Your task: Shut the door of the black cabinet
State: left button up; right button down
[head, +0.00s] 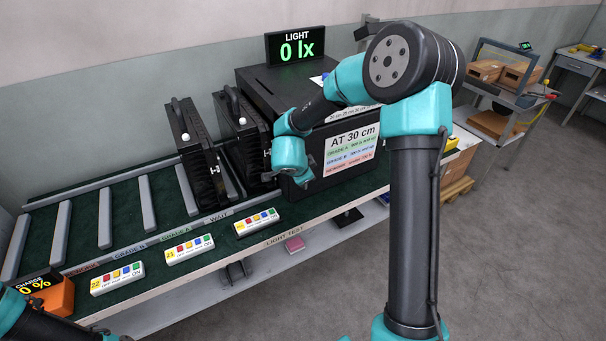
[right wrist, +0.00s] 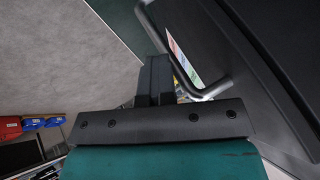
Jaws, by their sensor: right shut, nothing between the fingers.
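The black cabinet (head: 265,92) stands at the right end of the bench under a display reading 0 lx (head: 296,46). Its front carries a white poster headed AT 30 cm (head: 350,150). My right arm covers part of that front, so I cannot tell how far the door stands open. My right gripper (head: 304,181) is low at the cabinet's front left, beside the poster. In the right wrist view its fingers (right wrist: 155,80) are shut and empty, close beside a dark bar handle (right wrist: 206,92); contact is unclear. My left gripper is out of view; only arm parts show at bottom left.
Two black finned housings (head: 197,150) (head: 243,135) stand left of the cabinet. Empty slots with grey dividers (head: 105,217) lie further left. Several button boxes (head: 190,249) line the bench's front. An orange charger (head: 60,297) sits at lower left. A trolley (head: 508,95) stands behind right.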

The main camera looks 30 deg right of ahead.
jog(key=shift+w+r, duration=0.1)
jog(key=shift+w, duration=0.2)
jog(key=s+a+r, duration=0.6)
jog(key=s+r, duration=0.2)
dwell(0.3)
jog(key=shift+f, duration=0.15)
notch_tip(320, 180, down, 19)
jog(key=a+n+t+y, duration=0.15)
jog(key=n+y, duration=0.25)
jog(key=n, duration=0.6)
jog(key=s+a+f+n+g+y, duration=0.2)
jog(key=s+a+f+n+y, duration=0.1)
jog(key=s+f, duration=0.3)
jog(key=s+a+f+n+g+y, duration=0.3)
jog(key=s+a+f+n, duration=0.2)
jog(key=s+f, duration=0.2)
jog(key=shift+x, duration=0.8)
